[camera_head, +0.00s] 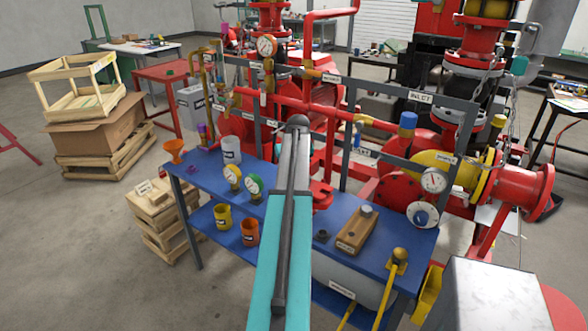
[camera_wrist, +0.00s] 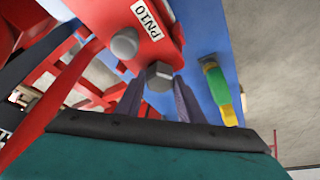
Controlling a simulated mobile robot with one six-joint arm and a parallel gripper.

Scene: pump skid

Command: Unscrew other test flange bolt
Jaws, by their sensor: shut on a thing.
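In the wrist view, a red test flange (camera_wrist: 150,22) with a white "PN10" label carries two grey bolts. One rounded bolt head (camera_wrist: 124,43) sits at the left, clear of my fingers. The other, a hex bolt (camera_wrist: 159,74), sits at the flange's lower edge. My gripper (camera_wrist: 159,90) has one finger on each side of this hex bolt and is shut on it. In the head view, part of a red flange (camera_head: 322,196) shows beside my teal arm, which hides my gripper and the bolts.
A yellow-handled tool (camera_head: 398,258) is at the front right. Open floor lies front left.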

